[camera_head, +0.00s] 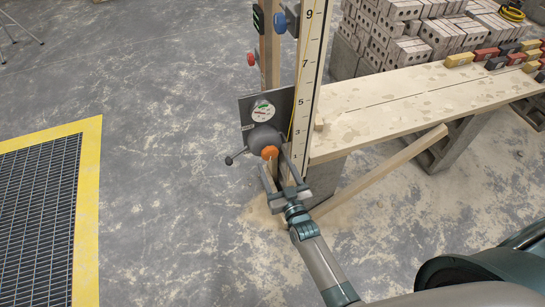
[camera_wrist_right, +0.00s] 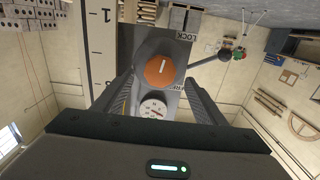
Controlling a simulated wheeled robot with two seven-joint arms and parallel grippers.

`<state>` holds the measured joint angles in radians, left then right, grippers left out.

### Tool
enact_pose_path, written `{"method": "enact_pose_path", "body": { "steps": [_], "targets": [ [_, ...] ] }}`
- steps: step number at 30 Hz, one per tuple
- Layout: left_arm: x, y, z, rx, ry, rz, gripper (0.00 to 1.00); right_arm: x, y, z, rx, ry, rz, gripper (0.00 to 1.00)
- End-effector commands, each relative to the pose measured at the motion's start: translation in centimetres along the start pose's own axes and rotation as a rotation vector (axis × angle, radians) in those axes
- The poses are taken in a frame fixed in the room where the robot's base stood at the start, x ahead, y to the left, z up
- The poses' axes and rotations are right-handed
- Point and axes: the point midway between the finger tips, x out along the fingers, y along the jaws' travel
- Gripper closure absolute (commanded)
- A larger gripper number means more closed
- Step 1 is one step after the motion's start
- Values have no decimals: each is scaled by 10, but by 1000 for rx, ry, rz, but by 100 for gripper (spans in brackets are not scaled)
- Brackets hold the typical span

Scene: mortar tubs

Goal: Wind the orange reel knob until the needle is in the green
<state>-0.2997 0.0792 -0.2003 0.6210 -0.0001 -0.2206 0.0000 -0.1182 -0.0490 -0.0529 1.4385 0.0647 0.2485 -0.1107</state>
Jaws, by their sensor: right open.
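The orange reel knob (camera_head: 269,152) sits on the front of a dark grey round reel housing (camera_head: 264,138) low on the post. It also shows in the right wrist view (camera_wrist_right: 159,71), with a pale line across its face. A white round gauge (camera_head: 263,110) with green and red marks is above the reel; it also shows in the wrist view (camera_wrist_right: 153,108). Its needle is too small to read surely. My right gripper (camera_head: 273,161) is open, its fingers on either side of the knob in the picture; I cannot tell whether they touch it. My left gripper is not in view.
A lever with a dark ball end (camera_head: 229,160) sticks out left of the reel. Blue (camera_head: 280,22) and red (camera_head: 251,58) knobs are higher up. A plank bench (camera_head: 400,103) is right; a yellow-edged grate (camera_head: 88,190) lies left.

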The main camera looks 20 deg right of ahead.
Motion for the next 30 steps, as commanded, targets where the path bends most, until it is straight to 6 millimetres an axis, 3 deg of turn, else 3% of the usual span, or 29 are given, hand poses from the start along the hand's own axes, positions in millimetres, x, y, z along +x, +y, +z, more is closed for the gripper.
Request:
{"method": "enact_pose_path", "body": {
  "steps": [3,9,21,26,30],
  "targets": [
    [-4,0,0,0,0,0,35,18,0,-2,0,2,0,35],
    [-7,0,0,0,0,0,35,34,0,-1,0,1,0,35],
    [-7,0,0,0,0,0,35,38,0,0,0,1,0,35],
    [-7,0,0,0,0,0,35,38,0,0,0,1,0,73],
    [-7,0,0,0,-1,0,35,38,0,0,1,1,0,76]
  ]
}}
